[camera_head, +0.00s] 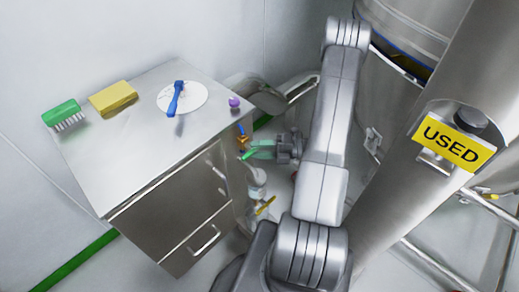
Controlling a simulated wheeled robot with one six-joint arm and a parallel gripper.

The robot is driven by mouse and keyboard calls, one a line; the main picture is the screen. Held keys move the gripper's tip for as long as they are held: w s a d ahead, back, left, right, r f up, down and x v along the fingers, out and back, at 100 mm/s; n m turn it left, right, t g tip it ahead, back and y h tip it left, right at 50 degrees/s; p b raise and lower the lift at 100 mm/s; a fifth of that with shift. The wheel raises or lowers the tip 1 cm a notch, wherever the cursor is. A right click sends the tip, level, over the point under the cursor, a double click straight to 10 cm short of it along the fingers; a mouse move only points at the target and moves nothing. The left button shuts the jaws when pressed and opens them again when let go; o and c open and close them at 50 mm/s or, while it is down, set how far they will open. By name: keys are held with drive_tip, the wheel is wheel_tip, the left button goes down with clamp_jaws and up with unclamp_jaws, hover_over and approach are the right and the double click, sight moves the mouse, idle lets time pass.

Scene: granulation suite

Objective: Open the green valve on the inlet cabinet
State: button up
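A steel cabinet (150,160) stands left of centre, with several small coloured valve handles along its right side. A bright green valve handle (248,155) sits between an orange one (242,140) above and a yellow one (265,204) lower down. My gripper (262,149) reaches in from the right, and its greenish fingertips are at the green handle. I cannot tell whether they touch it or how far apart the fingers are. The fingers and the cabinet's side hide part of the valve.
On the cabinet top lie a green brush (62,112), a yellow sponge (113,97), a blue brush on a white disc (195,97), and a purple ball (234,102). A large steel column with a yellow "USED" sign (453,144) stands close right of my arm.

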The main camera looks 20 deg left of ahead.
clamp_jaws()
